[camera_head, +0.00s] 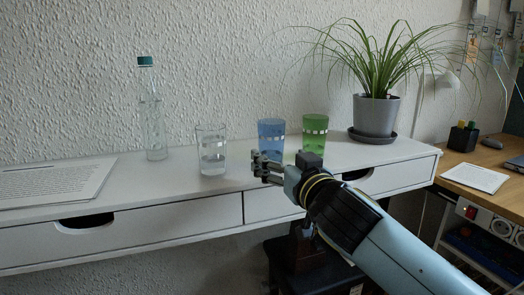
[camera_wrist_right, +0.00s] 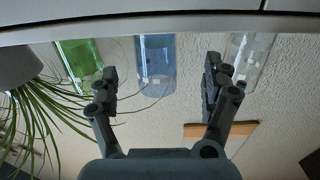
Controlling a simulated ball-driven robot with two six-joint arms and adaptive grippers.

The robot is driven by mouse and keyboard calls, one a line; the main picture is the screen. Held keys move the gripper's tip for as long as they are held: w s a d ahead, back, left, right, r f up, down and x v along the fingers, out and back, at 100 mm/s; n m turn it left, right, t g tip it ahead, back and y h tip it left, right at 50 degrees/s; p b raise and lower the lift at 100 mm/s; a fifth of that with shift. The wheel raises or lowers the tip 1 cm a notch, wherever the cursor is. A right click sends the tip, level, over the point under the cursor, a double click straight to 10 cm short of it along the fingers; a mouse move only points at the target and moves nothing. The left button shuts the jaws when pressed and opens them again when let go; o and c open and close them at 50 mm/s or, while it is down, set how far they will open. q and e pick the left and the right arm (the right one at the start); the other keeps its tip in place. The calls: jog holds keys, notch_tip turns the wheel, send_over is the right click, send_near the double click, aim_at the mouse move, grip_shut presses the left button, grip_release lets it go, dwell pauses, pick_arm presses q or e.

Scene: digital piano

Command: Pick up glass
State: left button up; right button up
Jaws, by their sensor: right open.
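Three glasses stand upright in a row on the white shelf (camera_head: 120,185). The clear glass (camera_head: 211,150) is on the left, the blue glass (camera_head: 271,138) in the middle and the green glass (camera_head: 315,132) on the right. My right gripper (camera_head: 262,169) is open and empty in front of the blue glass, hiding its lower part in the head view. In the upside-down right wrist view, the blue glass (camera_wrist_right: 156,62) shows between the open fingers (camera_wrist_right: 160,86), with the green glass (camera_wrist_right: 79,62) on the left and the clear glass (camera_wrist_right: 248,60) on the right. My left gripper is not in view.
A clear bottle (camera_head: 152,115) with a green cap stands left of the glasses. Paper sheets (camera_head: 55,182) lie at the shelf's left end. A potted plant (camera_head: 375,115) stands right of the green glass. A textured wall is close behind. A wooden desk (camera_head: 480,168) is at the right.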

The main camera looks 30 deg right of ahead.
aim_at(276, 150)
jog(key=shift+x, duration=1.05)
jog(key=x, duration=0.5)
jog(key=shift+d+r, duration=0.15)
jog(key=shift+d, duration=0.2)
jog(key=c, duration=1.4)
